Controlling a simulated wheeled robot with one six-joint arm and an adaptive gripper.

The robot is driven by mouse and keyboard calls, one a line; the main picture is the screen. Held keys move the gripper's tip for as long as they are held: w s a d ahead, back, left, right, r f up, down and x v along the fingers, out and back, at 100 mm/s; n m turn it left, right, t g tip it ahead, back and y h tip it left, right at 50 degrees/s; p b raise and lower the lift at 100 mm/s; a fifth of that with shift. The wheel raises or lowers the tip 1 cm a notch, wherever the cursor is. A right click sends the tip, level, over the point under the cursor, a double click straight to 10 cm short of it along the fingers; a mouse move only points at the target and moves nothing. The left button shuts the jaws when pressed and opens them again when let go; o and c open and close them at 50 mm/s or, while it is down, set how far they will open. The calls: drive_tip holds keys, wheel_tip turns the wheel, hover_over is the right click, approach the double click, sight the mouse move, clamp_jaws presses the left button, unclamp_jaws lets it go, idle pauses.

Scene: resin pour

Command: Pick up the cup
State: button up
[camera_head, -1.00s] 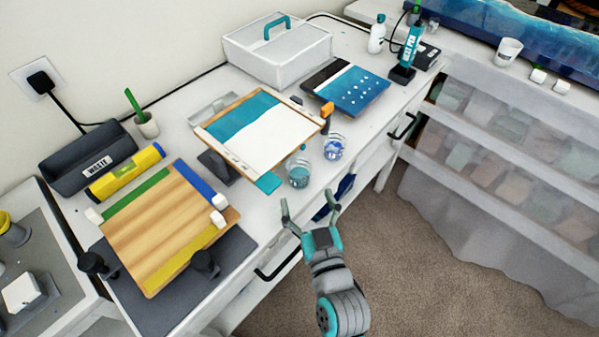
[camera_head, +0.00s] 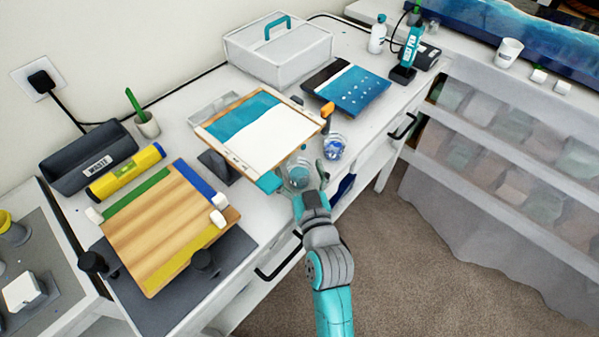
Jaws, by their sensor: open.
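A clear cup with teal contents (camera_head: 298,173) stands near the front edge of the white table. My gripper (camera_head: 307,175) is open at this cup, with one finger seen to its right and the other by its left side. Whether the fingers touch the cup cannot be told. My gripper hides the cup's lower part. A second clear cup with blue contents (camera_head: 333,146) stands just behind and to the right, apart from the gripper. A white cup (camera_head: 508,52) stands far off on the right-hand surface.
A tilted board with teal and white paint (camera_head: 262,130) lies close behind the cup. An orange-handled tool (camera_head: 327,112) is beside it. A wooden board (camera_head: 170,225) lies at left. A blue panel (camera_head: 346,88) and a white toolbox (camera_head: 277,52) are farther back.

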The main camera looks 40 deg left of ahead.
drive_tip(key=c, duration=1.3)
drive_tip(key=shift+r, duration=0.3)
